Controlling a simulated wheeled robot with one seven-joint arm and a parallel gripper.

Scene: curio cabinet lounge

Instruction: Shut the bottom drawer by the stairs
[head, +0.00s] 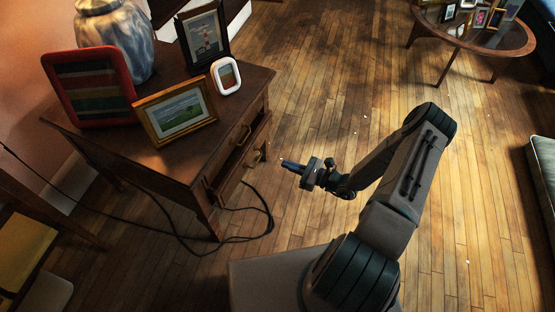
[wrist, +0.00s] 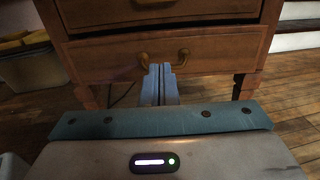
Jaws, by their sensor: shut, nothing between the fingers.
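The bottom drawer (head: 232,174) is the lower drawer of a dark wooden side table (head: 160,160) at the left of the head view. It stands partly out, with a dark gap above its front. Contact cannot be told there.
Picture frames (head: 176,110) and a blue-white vase (head: 115,38) stand on the tabletop. White-edged stairs (wrist: 298,28) are behind the table. A black cable (head: 262,215) loops on the floor beside it. An oval table (head: 475,35) is at the far right. Wooden floor between is clear.

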